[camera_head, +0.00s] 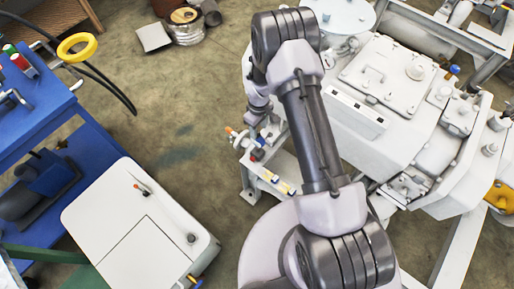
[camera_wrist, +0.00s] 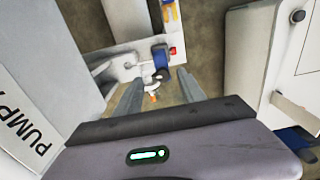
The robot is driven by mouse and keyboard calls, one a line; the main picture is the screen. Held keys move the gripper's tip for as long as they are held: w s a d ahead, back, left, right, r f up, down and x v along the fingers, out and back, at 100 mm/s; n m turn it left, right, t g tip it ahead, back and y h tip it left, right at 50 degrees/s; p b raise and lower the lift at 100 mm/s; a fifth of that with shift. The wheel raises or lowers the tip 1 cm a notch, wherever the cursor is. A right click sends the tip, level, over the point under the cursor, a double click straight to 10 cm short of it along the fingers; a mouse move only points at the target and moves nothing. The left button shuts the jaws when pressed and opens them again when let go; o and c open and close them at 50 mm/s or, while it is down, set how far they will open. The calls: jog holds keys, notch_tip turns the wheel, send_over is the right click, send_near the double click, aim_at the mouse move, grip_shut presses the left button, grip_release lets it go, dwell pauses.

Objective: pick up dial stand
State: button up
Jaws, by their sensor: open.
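What looks like the dial stand is a small device with a blue body (camera_wrist: 161,57), a red part beside it, and a pale metal arm ending in an orange tip. It rests on a narrow light-grey ledge. In the wrist view its orange-tipped end shows between the two grey fingers of my gripper (camera_wrist: 157,92), which are apart with a gap around it; I see no contact. In the head view the dial stand (camera_head: 256,154) is on the small grey bench, just below my wrist. My gripper is mostly hidden there by my arm.
Yellow-marked small parts (camera_head: 280,183) lie farther along the bench. A large white pump machine (camera_head: 390,85) stands on the right. A white cabinet (camera_head: 140,225) and a blue workbench (camera_head: 40,115) stand on the left. Bare floor (camera_head: 180,95) lies between them.

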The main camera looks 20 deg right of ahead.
aim_at(258, 133)
notch_tip(258, 133, down, 4)
jog(key=shift+r+b, duration=0.1)
jog(key=shift+b, duration=0.4)
jog(key=f+b, duration=0.2)
jog(key=f, duration=0.3)
jog(key=shift+a+f+b, duration=0.1)
jog(key=shift+a+b, duration=0.1)
jog(key=shift+b, duration=0.15)
jog(key=shift+r, duration=0.2)
jog(key=shift+c, duration=0.5)
grip_shut()
